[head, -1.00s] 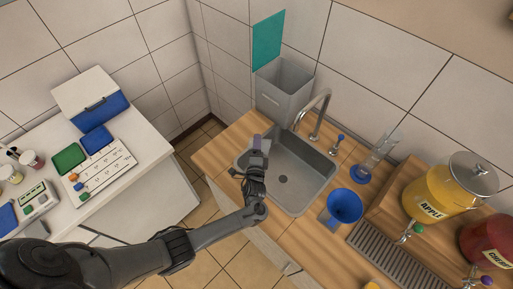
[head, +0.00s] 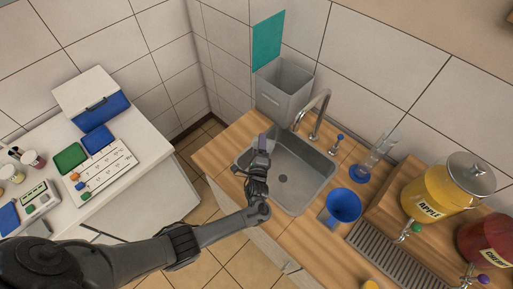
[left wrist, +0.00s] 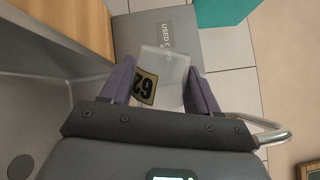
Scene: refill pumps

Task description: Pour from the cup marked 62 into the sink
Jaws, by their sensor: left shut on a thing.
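My left gripper (head: 262,145) is over the left edge of the grey sink (head: 318,172) in the head view. Its purple fingers (left wrist: 160,82) are shut on a translucent cup (left wrist: 165,64) in the left wrist view. The cup has a dark and yellow label marked 62 (left wrist: 146,87), which shows turned in that view. In the head view the cup is mostly hidden by the gripper, and I cannot tell its contents or exact tilt. My right gripper is in neither view.
A grey bin (head: 283,91) stands behind the sink, beside the curved faucet (head: 316,112). A blue funnel (head: 343,206) and a clear cylinder with a blue base (head: 374,160) stand to the right. Apple (head: 437,193) and red (head: 486,240) dispensers are farther right.

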